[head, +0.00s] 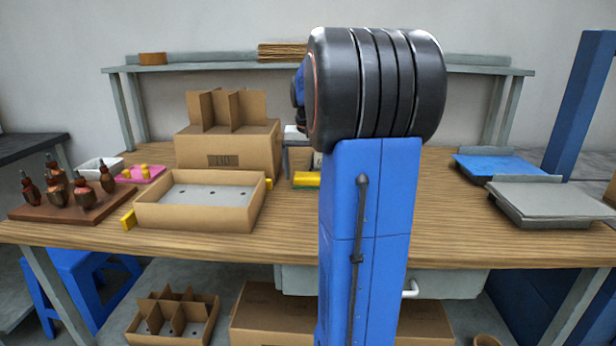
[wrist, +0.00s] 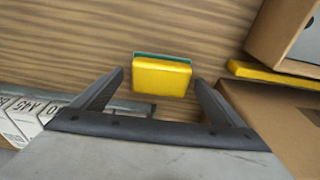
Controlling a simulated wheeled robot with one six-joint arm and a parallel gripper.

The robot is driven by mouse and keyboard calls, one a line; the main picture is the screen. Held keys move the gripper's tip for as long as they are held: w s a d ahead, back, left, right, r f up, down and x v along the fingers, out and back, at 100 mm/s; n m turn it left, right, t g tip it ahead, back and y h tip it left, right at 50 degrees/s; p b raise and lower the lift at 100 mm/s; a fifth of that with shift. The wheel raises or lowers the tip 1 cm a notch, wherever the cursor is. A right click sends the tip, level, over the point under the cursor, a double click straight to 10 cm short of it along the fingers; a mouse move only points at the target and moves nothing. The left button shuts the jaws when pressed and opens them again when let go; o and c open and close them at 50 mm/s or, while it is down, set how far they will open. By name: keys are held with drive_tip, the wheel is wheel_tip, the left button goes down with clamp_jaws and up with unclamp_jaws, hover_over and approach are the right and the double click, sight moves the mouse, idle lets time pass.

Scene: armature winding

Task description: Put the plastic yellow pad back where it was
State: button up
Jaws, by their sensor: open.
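The yellow pad (head: 306,179) lies on the wooden table, right of the cardboard tray and partly hidden by my arm. In the wrist view the yellow pad (wrist: 162,78) shows a thin green layer along its far edge. My gripper (wrist: 160,84) is open, with one finger on each side of the pad and a gap on both sides. I cannot tell how high the fingertips are above the table. In the head view my gripper is hidden behind my arm.
A cardboard tray (head: 196,220) has yellow pieces (head: 128,219) at its outer sides. A partitioned carton (head: 228,146) stands behind it. Labelled white boxes (wrist: 22,120) are at the wrist view's left. Two flat trays (head: 553,205) sit at the table's right.

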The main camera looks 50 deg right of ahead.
sight(308, 177)
wheel_tip(308, 177, up, 10)
drive_tip(key=s+a, duration=0.1)
drive_tip(key=shift+r, duration=0.25)
drive_tip(key=shift+a, duration=0.1)
idle(0.4)
